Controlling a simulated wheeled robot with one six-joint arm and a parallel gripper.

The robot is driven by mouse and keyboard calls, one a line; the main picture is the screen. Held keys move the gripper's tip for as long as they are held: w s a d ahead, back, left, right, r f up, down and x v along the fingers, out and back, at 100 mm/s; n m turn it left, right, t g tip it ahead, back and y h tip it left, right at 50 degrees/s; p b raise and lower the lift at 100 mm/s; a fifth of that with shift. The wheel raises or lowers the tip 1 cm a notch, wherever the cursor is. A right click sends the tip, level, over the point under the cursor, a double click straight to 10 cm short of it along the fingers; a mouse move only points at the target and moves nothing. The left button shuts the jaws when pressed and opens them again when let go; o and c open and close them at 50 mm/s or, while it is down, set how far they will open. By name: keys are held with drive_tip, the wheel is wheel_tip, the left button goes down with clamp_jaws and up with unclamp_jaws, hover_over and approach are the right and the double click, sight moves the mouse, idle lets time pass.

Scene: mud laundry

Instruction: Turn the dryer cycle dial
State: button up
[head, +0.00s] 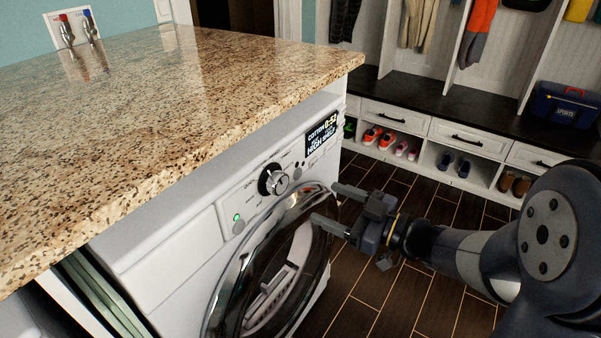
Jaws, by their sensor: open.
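The white dryer (165,255) stands under a granite counter, with its round glass door (280,270) facing right. The silver and black cycle dial (273,180) is on the front panel, left of the display (322,134), which is lit with text. A green light (237,217) glows at the panel's left. My gripper (323,204) is open and empty, its two fingers pointing left towards the dryer front. It is right of the dial and lower in the picture, apart from the dial. The dial is fully visible.
The granite counter (160,95) overhangs above the panel. Across the room a bench (440,103) has drawers and shoe cubbies below and hanging clothes above. A blue box (562,105) sits on it. The wood floor (385,295) between is clear.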

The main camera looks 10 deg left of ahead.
sight(282, 184)
drive_tip(key=x, duration=1)
drive_tip(key=shift+w+a, duration=0.15)
drive_tip(key=shift+a, duration=0.2)
drive_tip(key=c, duration=1)
